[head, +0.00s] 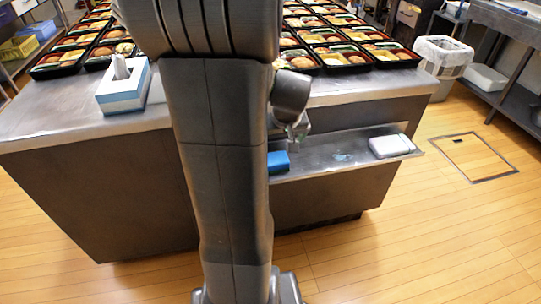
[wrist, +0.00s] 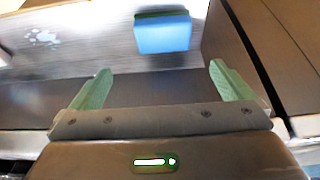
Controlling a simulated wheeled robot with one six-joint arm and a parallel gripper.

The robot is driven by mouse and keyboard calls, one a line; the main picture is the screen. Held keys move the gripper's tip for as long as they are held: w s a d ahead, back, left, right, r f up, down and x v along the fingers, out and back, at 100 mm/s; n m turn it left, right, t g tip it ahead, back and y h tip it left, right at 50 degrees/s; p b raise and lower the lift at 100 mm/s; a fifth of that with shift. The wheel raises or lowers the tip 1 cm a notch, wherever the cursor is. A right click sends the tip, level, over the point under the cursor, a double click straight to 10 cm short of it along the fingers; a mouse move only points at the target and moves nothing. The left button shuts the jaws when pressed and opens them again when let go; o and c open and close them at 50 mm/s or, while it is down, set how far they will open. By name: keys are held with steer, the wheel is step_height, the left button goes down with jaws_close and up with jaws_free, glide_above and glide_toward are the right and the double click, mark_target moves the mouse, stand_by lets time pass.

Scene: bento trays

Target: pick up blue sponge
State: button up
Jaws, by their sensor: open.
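The blue sponge (head: 278,163) lies on the low metal shelf (head: 340,158) at the front of the counter, just right of my arm in the head view. In the wrist view the blue sponge (wrist: 163,33) is at the top, a little right of the middle, with a dark green upper edge. My gripper (wrist: 157,80) is open, with its two green fingers spread wide and nothing between them. The sponge is beyond the fingertips and apart from them. In the head view part of the sponge's left side may be hidden behind my arm.
A white box-like pack (head: 391,146) lies at the right end of the shelf. A blue and white tissue box (head: 123,87) stands on the counter (head: 60,115). Several filled bento trays (head: 345,55) cover the counter's back. A lined bin (head: 443,57) stands right; the floor there is clear.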

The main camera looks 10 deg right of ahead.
steer(key=b+x, duration=0.1)
steer(key=x, duration=0.3)
steer(key=b+x, duration=0.1)
steer(key=x, duration=0.3)
steer(key=b+x, duration=0.1)
steer(key=x, duration=0.4)
steer(key=shift+s+a+f, duration=0.15)
steer(key=shift+s+a, duration=0.1)
steer(key=shift+a, duration=0.05)
steer(key=shift+c, duration=0.4)
steer(key=c, duration=0.8)
step_height(320, 180, up, 10)
steer(key=p, duration=0.2)
steer(key=shift+p, duration=0.3)
